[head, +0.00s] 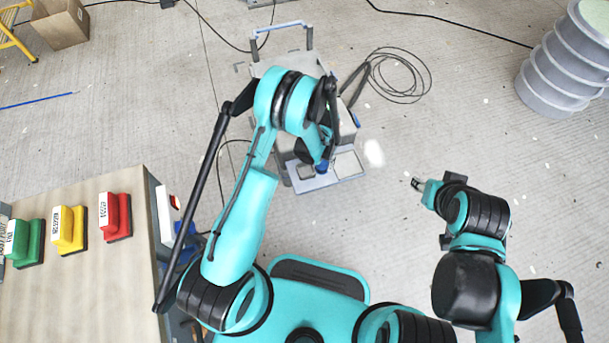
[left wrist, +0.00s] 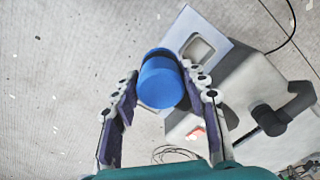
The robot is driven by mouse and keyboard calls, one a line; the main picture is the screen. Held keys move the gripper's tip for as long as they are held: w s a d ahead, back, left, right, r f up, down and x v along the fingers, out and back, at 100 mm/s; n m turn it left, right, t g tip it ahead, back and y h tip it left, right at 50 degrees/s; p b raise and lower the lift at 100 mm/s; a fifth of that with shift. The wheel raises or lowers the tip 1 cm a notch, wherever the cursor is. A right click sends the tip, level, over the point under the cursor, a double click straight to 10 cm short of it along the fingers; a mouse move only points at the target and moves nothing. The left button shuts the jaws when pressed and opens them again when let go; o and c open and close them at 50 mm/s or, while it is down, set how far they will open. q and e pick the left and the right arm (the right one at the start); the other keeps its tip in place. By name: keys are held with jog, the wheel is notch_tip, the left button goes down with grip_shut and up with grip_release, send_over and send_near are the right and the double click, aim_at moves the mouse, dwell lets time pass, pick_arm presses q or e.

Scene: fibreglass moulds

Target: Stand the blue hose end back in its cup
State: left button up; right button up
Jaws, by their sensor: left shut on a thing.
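The blue hose end (left wrist: 161,84), a short cylinder with a dark band, is between the fingers of my left gripper (left wrist: 158,98) in the left wrist view. The gripper is shut on it. In the head view the blue end (head: 322,167) shows just below my left wrist, over the front of a grey machine. A pale plate (left wrist: 222,48) with a square opening lies behind the hose end in the wrist view. I cannot tell whether this opening is the cup. My right gripper (head: 417,184) is over bare floor, apart from the machine; its fingers are too small to read.
The grey machine (head: 272,62) has a handle at its far end. A coiled dark cable (head: 400,77) lies to its right. A bench (head: 75,285) with green, yellow and red blocks stands at left. A ribbed grey drum (head: 562,65) stands far right.

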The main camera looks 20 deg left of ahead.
aim_at(325, 170)
pick_arm(q)
jog(key=f, duration=0.3)
jog(key=d+f, duration=0.1)
jog(key=f, duration=0.2)
jog(key=shift+d+b, duration=0.15)
jog(key=shift+b, duration=0.2)
jog(key=w+a+f+b, duration=0.2)
jog(key=a+f, duration=0.1)
jog(key=w+a+f+b, duration=0.2)
jog(key=a+f, duration=0.1)
jog(key=f, duration=0.1)
jog(key=w+a+f+b, duration=0.2)
jog(key=a+f, duration=0.1)
jog(key=f, duration=0.1)
jog(key=shift+w+a+f, duration=0.1)
jog(key=shift+w+a, duration=0.05)
jog(key=shift+w, duration=0.1)
jog(key=o, duration=1.1)
